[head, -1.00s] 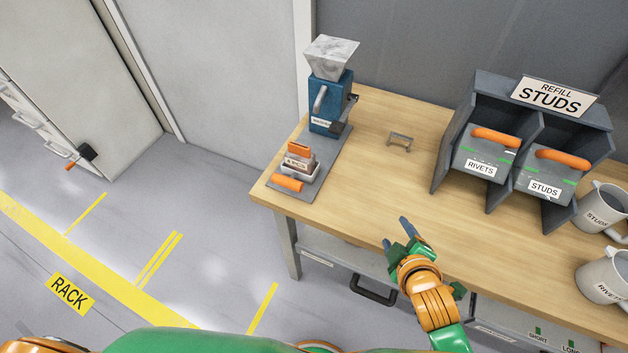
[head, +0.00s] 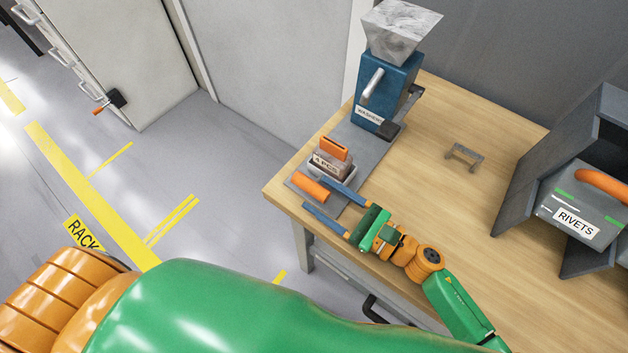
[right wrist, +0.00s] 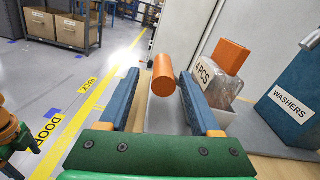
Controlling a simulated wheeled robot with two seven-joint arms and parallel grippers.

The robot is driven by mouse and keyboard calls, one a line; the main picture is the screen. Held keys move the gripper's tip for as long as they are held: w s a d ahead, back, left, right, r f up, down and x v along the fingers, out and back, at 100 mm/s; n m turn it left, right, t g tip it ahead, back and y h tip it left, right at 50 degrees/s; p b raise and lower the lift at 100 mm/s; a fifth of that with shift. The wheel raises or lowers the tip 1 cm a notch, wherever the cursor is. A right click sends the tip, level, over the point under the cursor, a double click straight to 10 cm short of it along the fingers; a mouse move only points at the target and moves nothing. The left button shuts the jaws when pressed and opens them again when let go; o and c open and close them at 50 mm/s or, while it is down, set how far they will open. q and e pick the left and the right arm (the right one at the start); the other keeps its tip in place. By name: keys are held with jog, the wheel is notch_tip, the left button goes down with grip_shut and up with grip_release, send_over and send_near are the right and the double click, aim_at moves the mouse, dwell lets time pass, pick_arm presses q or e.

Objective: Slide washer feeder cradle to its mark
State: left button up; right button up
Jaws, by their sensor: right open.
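The washer feeder (head: 385,95) is a blue unit with a marbled hopper and a "WASHERS" label, at the back left of the bench. My right gripper (head: 318,195) is open at the bar. In the right wrist view the bar (right wrist: 162,75) shows between the two blue fingers, which are not closed on it. I cannot make out a mark. My left gripper is out of view.
A small grey bracket (head: 463,155) stands on the wooden bench (head: 450,210). A grey bin rack with a "RIVETS" bin (head: 575,215) is at the right. The bench between them is clear. The bench's left edge is close to the cradle.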

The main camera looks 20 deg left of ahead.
aim_at(313, 190)
jog(key=x, duration=0.2)
jog(key=shift+a+r, duration=0.2)
jog(key=shift+a, duration=0.1)
jog(key=shift+w+a+f, duration=0.15)
jog(key=shift+w, duration=0.05)
grip_shut()
